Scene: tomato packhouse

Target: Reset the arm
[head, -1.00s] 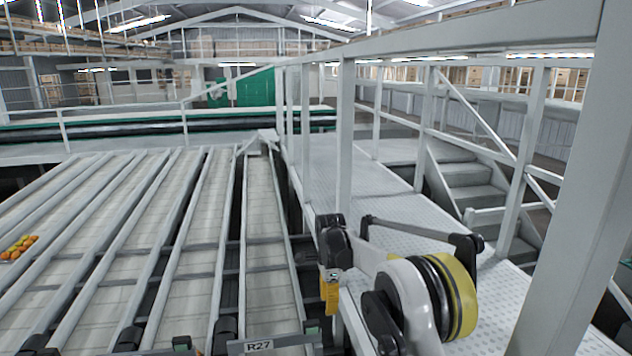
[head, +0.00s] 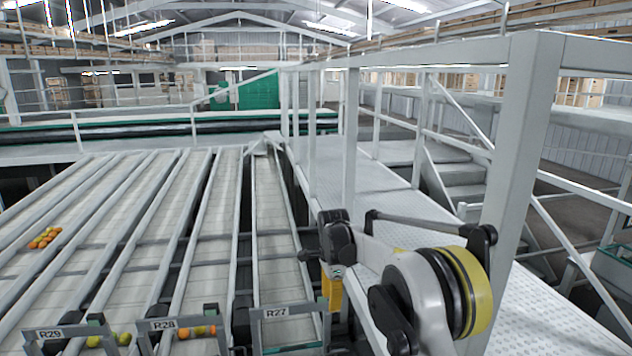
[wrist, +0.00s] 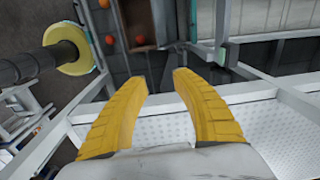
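My gripper (wrist: 160,84) shows in the wrist view as two yellow ribbed fingers with a clear gap between the tips. It is open and nothing is between the fingers. Below the fingers is a white perforated walkway (wrist: 165,125). In the head view my arm is folded at the lower right, beside the walkway (head: 395,212). A yellow part of my gripper (head: 332,289) hangs down next to the lane marked R27; its fingertips cannot be told apart there.
Sloping lanes (head: 205,205) fill the left, with tomatoes (head: 45,237) on one. Signs R29 (head: 50,334), R28 (head: 163,324) and R27 (head: 275,312) stand at the lane ends. A grey post (head: 515,150) and railings rise close to my arm on the right. Steps (head: 462,180) stand beyond.

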